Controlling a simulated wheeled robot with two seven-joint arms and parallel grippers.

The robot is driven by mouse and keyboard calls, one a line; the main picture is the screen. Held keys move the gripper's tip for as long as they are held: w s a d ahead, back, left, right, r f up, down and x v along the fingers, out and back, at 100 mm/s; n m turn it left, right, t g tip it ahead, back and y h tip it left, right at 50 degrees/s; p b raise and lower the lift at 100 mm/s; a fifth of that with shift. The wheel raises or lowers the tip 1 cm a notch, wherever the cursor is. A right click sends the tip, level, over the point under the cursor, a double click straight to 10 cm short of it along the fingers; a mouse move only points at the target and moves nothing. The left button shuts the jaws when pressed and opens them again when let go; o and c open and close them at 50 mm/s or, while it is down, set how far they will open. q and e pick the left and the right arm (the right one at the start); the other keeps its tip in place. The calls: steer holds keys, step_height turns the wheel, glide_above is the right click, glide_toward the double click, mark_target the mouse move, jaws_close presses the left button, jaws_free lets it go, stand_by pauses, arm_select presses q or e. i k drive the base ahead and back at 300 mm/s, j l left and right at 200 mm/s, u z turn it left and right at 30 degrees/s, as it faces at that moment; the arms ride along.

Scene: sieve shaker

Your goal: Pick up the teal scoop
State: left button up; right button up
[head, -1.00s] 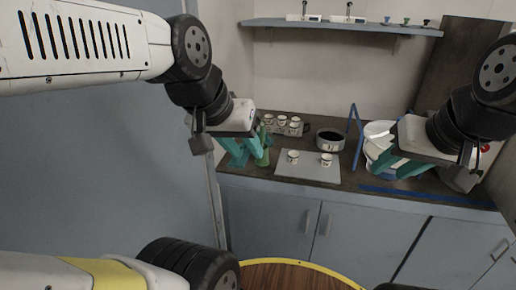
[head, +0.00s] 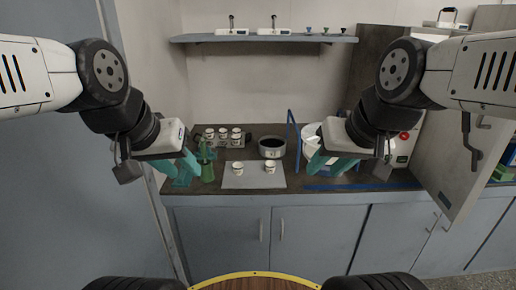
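I cannot clearly make out a teal scoop; small dark and bluish items (head: 325,31) stand on the wall shelf, too small to identify. My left gripper (head: 184,172) has teal fingers that look apart and empty, in front of the counter's left end. A green upright object (head: 207,168) shows just right of it; whether they touch cannot be told. My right gripper (head: 331,165) also has teal fingers, apart and empty, in front of a white round pan (head: 312,131), which it partly hides.
Several small cups stand in a rack (head: 222,143). Two cups sit on a grey mat (head: 236,183), near a dark pot (head: 272,148). A blue frame (head: 291,128) and a white machine with a red button (head: 404,135) stand rightward. The shelf (head: 220,38) holds two scales.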

mark_target(180, 181)
steer(key=i+u, duration=0.4)
steer(key=i+l+u, duration=0.1)
steer(key=u, duration=0.25)
steer(key=i+l+u, duration=0.25)
steer(key=u, duration=0.15)
steer(key=i+l+u, duration=0.35)
